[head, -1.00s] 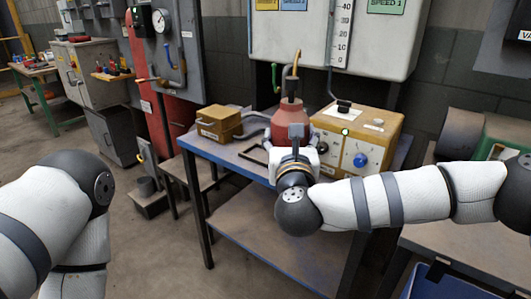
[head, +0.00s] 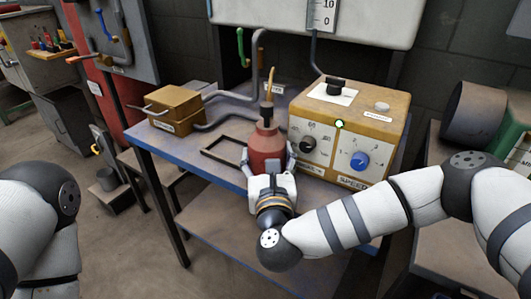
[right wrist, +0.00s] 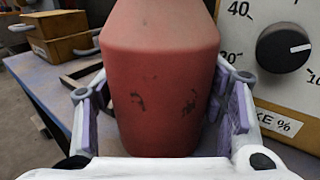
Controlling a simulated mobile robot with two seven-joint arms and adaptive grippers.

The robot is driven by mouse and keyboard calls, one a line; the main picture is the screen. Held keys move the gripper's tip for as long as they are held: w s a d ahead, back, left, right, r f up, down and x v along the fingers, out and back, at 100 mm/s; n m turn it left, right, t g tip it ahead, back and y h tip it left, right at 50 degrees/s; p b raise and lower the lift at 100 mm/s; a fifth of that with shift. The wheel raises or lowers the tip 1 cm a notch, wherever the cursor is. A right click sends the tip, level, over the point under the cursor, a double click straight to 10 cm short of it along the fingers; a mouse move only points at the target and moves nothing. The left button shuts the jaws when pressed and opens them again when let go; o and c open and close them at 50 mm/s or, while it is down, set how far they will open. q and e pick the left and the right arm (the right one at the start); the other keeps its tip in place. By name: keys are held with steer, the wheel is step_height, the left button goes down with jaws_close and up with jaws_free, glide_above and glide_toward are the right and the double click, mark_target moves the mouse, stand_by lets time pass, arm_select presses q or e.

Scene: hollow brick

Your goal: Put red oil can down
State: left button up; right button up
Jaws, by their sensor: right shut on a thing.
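The red oil can (head: 266,146) has a dark cap and a thin brass spout. It is upright over the blue-edged table (head: 190,176), left of the yellow control box. My right gripper (head: 267,163) is shut on the can's body. The right wrist view shows the can (right wrist: 160,85) between the pads of the right gripper (right wrist: 160,115). The gripper hides the can's base, so I cannot tell whether it touches the table. My left arm shows at the left edge of the head view, but its gripper is out of view.
A black rectangular frame (head: 232,151) lies on the table just left of the can. The yellow control box (head: 349,130) with knobs stands close on the right. A small yellow box (head: 174,108) and grey pipes (head: 228,112) are at the back left.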

steer(key=o, duration=1.2)
steer(key=shift+c, duration=0.2)
